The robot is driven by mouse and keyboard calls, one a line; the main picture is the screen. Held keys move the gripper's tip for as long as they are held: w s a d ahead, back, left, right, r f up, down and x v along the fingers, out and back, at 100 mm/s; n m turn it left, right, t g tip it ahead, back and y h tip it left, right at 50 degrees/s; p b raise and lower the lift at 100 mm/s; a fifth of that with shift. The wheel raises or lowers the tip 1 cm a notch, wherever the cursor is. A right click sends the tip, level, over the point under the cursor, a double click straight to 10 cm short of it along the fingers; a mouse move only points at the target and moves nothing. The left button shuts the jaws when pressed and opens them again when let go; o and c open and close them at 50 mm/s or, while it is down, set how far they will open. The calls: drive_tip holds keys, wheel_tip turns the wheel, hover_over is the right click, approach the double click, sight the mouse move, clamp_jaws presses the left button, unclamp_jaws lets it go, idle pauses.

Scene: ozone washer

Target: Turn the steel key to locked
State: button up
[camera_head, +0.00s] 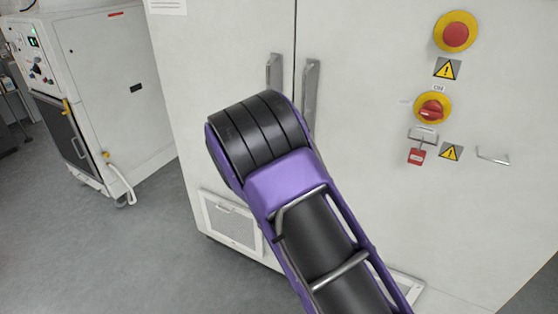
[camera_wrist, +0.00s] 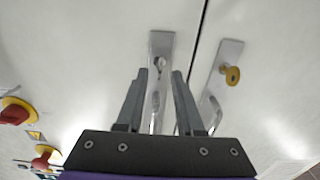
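In the wrist view, a small steel key (camera_wrist: 159,62) sits in a steel handle plate (camera_wrist: 161,42) on the cabinet door. Its turned position is too small to read. My gripper (camera_wrist: 160,74) is open, with one finger on each side of this plate. The key shows just past the fingertips, roughly centred between them, and nothing is held. I cannot tell how far the tips are from the door. In the head view my arm's purple and black link hides the gripper and the key; the tops of two door handles (camera_head: 310,85) show behind it.
A second handle plate (camera_wrist: 224,60) with a brass-coloured key (camera_wrist: 232,75) is close to the right finger. A red emergency button (camera_head: 455,36), a red rotary switch (camera_head: 432,108) and a red padlock (camera_head: 416,156) are on the right door. A white machine (camera_head: 100,90) stands at left.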

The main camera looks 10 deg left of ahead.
drive_tip(key=v, duration=1.3)
